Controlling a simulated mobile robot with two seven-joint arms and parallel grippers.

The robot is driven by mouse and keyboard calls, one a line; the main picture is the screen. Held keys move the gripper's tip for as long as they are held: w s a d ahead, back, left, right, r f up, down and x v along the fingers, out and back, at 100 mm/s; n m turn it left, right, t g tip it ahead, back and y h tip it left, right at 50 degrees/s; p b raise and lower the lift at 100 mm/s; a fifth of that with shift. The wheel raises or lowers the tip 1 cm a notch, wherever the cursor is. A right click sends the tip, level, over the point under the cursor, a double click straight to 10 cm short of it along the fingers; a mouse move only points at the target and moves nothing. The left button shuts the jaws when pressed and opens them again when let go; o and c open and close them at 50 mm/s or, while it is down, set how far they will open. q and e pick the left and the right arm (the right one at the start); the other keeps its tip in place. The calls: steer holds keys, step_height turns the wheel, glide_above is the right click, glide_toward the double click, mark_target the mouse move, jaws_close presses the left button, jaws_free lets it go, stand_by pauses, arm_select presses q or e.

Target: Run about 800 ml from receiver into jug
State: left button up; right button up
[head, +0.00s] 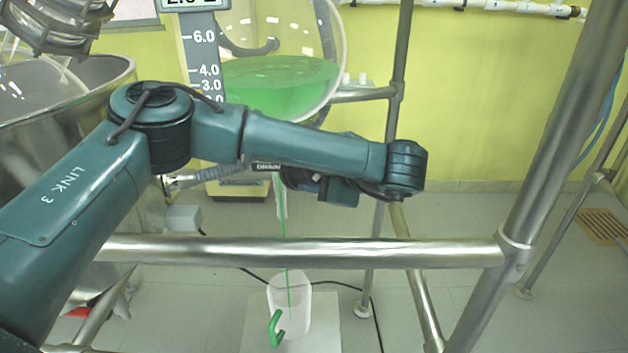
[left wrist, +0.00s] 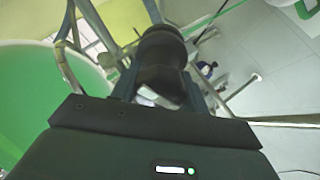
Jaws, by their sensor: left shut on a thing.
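The glass receiver (head: 285,75) holds green liquid, its surface somewhere near the 4.0 mark of the scale (head: 200,60). A thin green stream (head: 284,225) falls from below it into the clear jug (head: 291,290), which has a green handle (head: 274,327). The liquid level in the jug cannot be read. My left arm crosses in front of the receiver's lower part and hides the outlet. In the left wrist view my left gripper (left wrist: 160,85) is shut on a dark knob-like handle (left wrist: 162,45); the receiver's green liquid (left wrist: 35,95) shows beside it. My right gripper is out of view.
A steel frame rail (head: 310,252) runs across in front of the jug, with a thick post (head: 545,140) at right. The jug stands on a pale square plate (head: 325,335). A steel vessel (head: 60,90) stands at left. Cables lie on the floor.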

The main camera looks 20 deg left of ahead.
arm_select(q)
steer(key=shift+f+n+b, duration=0.25)
steer(key=shift+n+b, duration=0.15)
steer(key=shift+n, duration=0.2)
steer(key=shift+n+b, duration=0.85)
steer(key=shift+n, duration=0.05)
steer(key=n+b, duration=0.4)
steer(key=shift+g+h, duration=0.3)
steer(key=shift+n, duration=0.3)
steer(key=shift+r+n+b, duration=0.1)
steer(key=shift+n+b, duration=0.7)
steer(key=shift+b, duration=0.05)
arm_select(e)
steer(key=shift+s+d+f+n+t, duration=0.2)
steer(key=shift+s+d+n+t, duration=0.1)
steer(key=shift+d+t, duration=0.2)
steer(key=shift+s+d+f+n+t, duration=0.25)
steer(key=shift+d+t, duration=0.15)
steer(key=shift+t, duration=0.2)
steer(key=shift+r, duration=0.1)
arm_select(q)
steer(key=o, duration=1)
